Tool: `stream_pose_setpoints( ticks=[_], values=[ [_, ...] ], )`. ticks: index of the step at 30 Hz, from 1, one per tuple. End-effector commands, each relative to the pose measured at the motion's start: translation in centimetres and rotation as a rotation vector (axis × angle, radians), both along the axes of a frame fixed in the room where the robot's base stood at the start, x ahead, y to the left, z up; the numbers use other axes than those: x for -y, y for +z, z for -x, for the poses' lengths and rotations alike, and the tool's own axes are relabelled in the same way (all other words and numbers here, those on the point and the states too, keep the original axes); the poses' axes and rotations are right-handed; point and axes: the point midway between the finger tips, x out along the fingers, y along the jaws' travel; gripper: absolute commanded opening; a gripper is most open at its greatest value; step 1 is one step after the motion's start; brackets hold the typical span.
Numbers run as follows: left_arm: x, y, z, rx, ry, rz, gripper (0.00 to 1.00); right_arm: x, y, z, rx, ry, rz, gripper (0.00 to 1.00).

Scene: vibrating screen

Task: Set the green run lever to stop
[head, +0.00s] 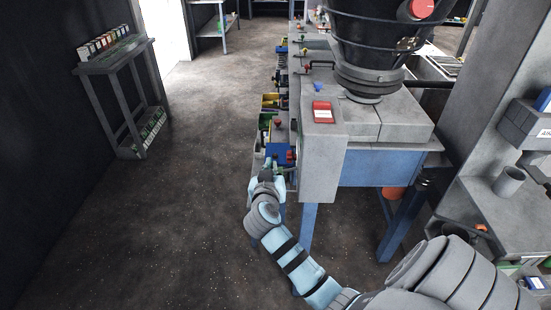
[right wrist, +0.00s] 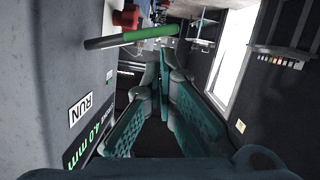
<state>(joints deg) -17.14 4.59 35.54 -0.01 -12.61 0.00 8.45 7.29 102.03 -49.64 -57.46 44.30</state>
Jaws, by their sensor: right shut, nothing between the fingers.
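The run lever (right wrist: 140,37) is a dark rod with a green section and shows in the right wrist view, standing out from the grey machine side (right wrist: 35,75). A RUN label (right wrist: 80,110) is on that side, below the lever in the picture. My right gripper (right wrist: 162,75) is shut and empty, with its fingertips just below the lever in the picture; I cannot tell whether they touch it. In the head view the right gripper (head: 267,176) is at the machine's left side, and I cannot make out the lever there. My left gripper is not in view.
The screen machine's grey body (head: 322,150) stands on blue legs, with a dark hopper (head: 380,45) on top. Small bins and knobs line its left side. A dark shelf (head: 125,90) stands far left; the floor between is clear.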

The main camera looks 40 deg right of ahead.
Motion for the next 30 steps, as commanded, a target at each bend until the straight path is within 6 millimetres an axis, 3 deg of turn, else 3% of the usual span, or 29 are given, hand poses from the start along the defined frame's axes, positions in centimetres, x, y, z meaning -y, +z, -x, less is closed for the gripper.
stream_pose_setpoints(
  ticks=[8,21,30],
  values=[
    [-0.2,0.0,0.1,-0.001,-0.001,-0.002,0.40,0.0,0.0,0.3,0.001,-0.004,-0.002,0.00],
    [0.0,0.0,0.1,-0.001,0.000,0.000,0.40,-4.7,1.5,4.7,0.001,-0.002,-0.004,0.00],
    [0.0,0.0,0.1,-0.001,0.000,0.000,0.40,-5.2,1.7,5.3,0.000,-0.003,0.000,0.00]
  ],
)
